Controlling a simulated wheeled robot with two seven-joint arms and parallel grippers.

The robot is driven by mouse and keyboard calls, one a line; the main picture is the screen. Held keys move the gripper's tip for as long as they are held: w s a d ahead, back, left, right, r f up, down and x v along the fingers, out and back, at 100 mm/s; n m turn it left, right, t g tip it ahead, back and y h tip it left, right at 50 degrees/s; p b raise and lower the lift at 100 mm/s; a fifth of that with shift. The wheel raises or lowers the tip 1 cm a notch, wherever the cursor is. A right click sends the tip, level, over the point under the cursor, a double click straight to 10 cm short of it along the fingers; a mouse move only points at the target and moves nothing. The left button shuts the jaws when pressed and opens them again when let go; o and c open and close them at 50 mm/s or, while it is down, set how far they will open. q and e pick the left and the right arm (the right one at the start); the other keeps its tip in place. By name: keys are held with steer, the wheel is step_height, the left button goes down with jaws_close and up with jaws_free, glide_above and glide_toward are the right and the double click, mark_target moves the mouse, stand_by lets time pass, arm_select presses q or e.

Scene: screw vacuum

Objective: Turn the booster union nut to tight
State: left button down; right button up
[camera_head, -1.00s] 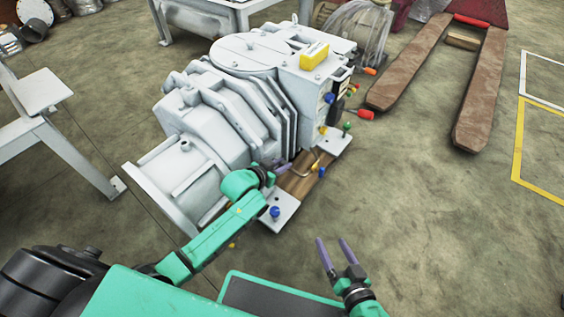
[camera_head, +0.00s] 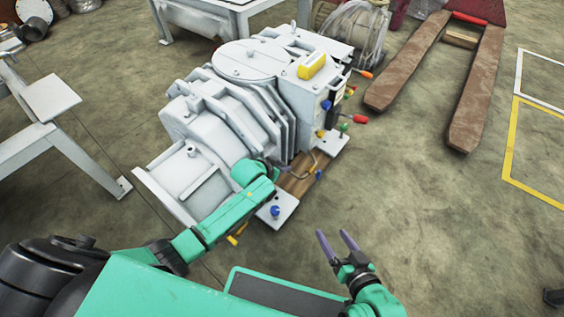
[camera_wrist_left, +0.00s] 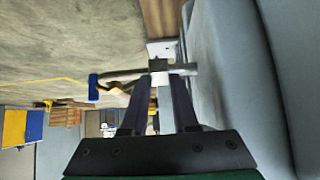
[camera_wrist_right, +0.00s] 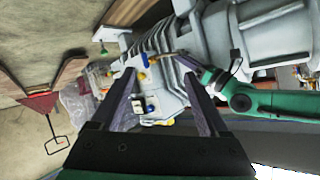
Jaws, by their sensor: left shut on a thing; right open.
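The vacuum pump (camera_head: 225,105), a large grey ribbed machine, stands on the floor left of centre. In the left wrist view my left gripper (camera_wrist_left: 163,84) is shut on a small pale metal nut (camera_wrist_left: 159,68) on a thin pipe beside the machine's grey wall. It appears to be the booster union nut. In the head view my left arm hides the nut and most of those fingers. A blue-handled valve (camera_wrist_left: 94,87) shows left of the nut. My right gripper (camera_head: 338,243) is open and empty over bare floor, right of the pump; its fingers also show in the right wrist view (camera_wrist_right: 160,100).
Mounting plates (camera_head: 278,210) and a wooden beam (camera_head: 296,184) lie at the pump's near side. Red, green and yellow fittings crowd its right side. A pallet jack with brown forks (camera_head: 483,90) stands back right. A grey bench (camera_head: 50,95) is at left.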

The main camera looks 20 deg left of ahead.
arm_select(q)
steer(key=g+p, duration=0.1)
steer(key=g, duration=0.1)
steer(key=g+y+p, duration=0.1)
steer(key=shift+w+d+r+p, duration=0.2)
steer(key=shift+w+r+p, duration=0.1)
steer(key=shift+w+p, duration=0.05)
steer(key=shift+w+f+g+y, duration=0.15)
steer(key=shift+g+y, duration=0.15)
steer(key=shift+g, duration=0.2)
arm_select(e)
steer(key=d+r+g+h, duration=0.3)
steer(key=d+g, duration=0.1)
steer(key=d, duration=0.2)
arm_select(q)
steer(key=g+b, duration=0.1)
steer(key=g+y+b, duration=0.1)
steer(key=g+b, duration=0.1)
steer(key=shift+w+d+f, duration=0.1)
steer(key=shift+f, duration=0.2)
steer(key=shift+r+g+y+b, duration=0.15)
steer(key=shift+g+y+b, duration=0.15)
steer(key=shift+b, duration=0.2)
arm_select(e)
steer(key=a+f+t+y, duration=0.3)
steer(key=a+t, duration=0.1)
steer(key=a, duration=0.2)
steer(key=shift+f, duration=0.1)
